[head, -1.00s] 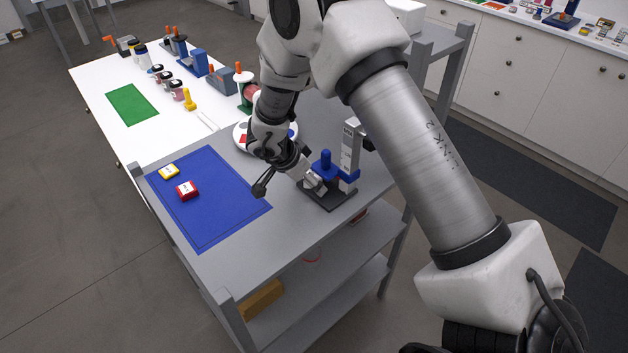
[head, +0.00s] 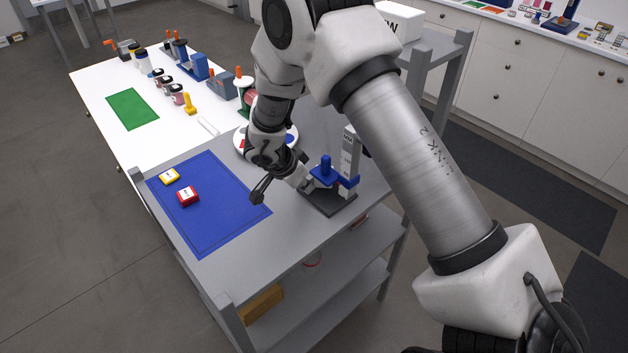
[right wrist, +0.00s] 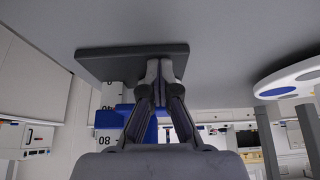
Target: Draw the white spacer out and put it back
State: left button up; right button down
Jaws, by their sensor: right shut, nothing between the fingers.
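A stand with a dark base plate (head: 330,206), a blue knobbed part (head: 326,166) and an upright grey scale column (head: 349,150) is on the grey table near its right edge. My right gripper (head: 306,184) is beside the left side of the stand, low over the plate. In the right wrist view its fingers (right wrist: 166,68) are together and empty, in front of the plate (right wrist: 120,60) and the blue part (right wrist: 148,125). I cannot make out the white spacer; the fingers and arm hide part of the stand. My left gripper is not in view.
A round white tray (head: 240,140) is partly behind my arm. Jars and tools stand on the white table (head: 95,85).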

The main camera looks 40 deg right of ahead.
jog(key=shift+a+f+p, duration=0.1)
jog(key=shift+a+p, duration=0.65)
jog(key=shift+a, duration=0.25)
jog(key=shift+a+p, duration=0.35)
jog(key=shift+p, duration=0.1)
jog(key=shift+s+a, duration=0.1)
jog(key=shift+a, duration=0.15)
jog(key=shift+a+r+p, duration=0.1)
jog(key=shift+r+p, duration=0.5)
jog(key=shift+p, duration=0.3)
jog(key=p+v, duration=0.4)
jog(key=p, duration=0.1)
jog(key=shift+r+p, duration=0.25)
jog(key=shift+p, duration=0.1)
jog(key=shift+f, duration=0.1)
